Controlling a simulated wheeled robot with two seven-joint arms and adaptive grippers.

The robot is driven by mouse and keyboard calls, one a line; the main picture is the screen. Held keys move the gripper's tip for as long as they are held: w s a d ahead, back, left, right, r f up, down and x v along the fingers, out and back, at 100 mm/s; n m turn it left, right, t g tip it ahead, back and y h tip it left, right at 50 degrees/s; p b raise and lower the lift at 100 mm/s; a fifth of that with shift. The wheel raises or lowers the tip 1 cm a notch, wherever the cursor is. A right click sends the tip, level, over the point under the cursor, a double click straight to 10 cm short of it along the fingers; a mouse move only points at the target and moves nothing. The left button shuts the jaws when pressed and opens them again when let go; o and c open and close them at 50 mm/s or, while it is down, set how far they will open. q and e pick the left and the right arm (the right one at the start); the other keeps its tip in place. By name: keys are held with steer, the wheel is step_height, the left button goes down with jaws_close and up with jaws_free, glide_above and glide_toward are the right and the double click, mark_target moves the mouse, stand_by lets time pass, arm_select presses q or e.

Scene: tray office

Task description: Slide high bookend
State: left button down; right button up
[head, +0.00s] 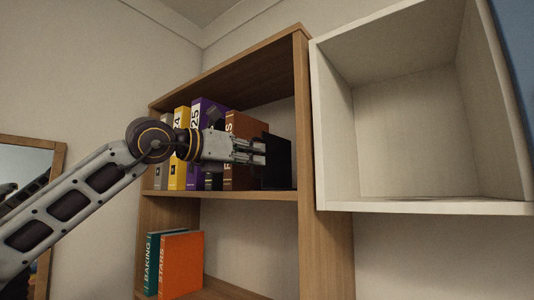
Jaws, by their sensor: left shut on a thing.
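The high bookend (279,164) is a black upright plate on the upper shelf of the wooden bookcase, at the right end of a row of binders. My left gripper (262,153) reaches in from the left in front of the binders. Its fingers are shut on the bookend's left edge. The brown binder (243,127) stands just left of the bookend, partly behind my gripper. The right gripper is not in view.
Purple (207,109), yellow (181,121) and grey binders stand further left on the upper shelf (217,194). A short gap lies between the bookend and the bookcase's right side (305,120). A teal book (152,262) and an orange book (181,264) stand below. An empty white cabinet (405,130) hangs at right.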

arm_select(q)
steer(key=w+a, duration=0.2)
steer(key=shift+a, duration=0.4)
steer(key=c, duration=1.6)
jaws_free()
steer(key=shift+o, duration=0.2)
steer(key=v, duration=1.2)
